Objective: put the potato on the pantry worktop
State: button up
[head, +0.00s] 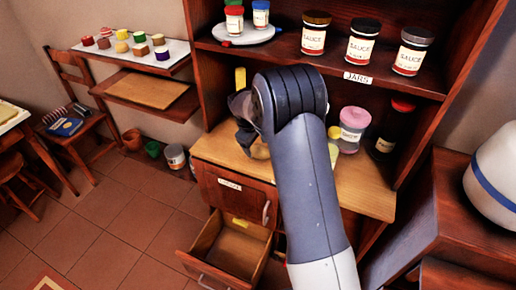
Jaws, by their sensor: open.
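The pantry worktop (222,149) is a light wood surface in the middle of the head view, under the jar shelf. A tan-brown rounded thing, likely the potato (259,152), shows on the worktop just below my gripper, partly hidden by my arm. My gripper (243,138) is dark, open and points down over the left part of the worktop. It is right beside the tan thing. I cannot tell whether its fingers touch it.
An open drawer (236,250) juts out below the worktop. Jars (353,123) stand on the worktop's right side, and sauce jars (363,41) on the shelf above. A wall shelf (155,65) with small pots is at the left.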

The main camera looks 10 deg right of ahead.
jog(key=v, duration=0.8)
jog(key=shift+o, duration=0.6)
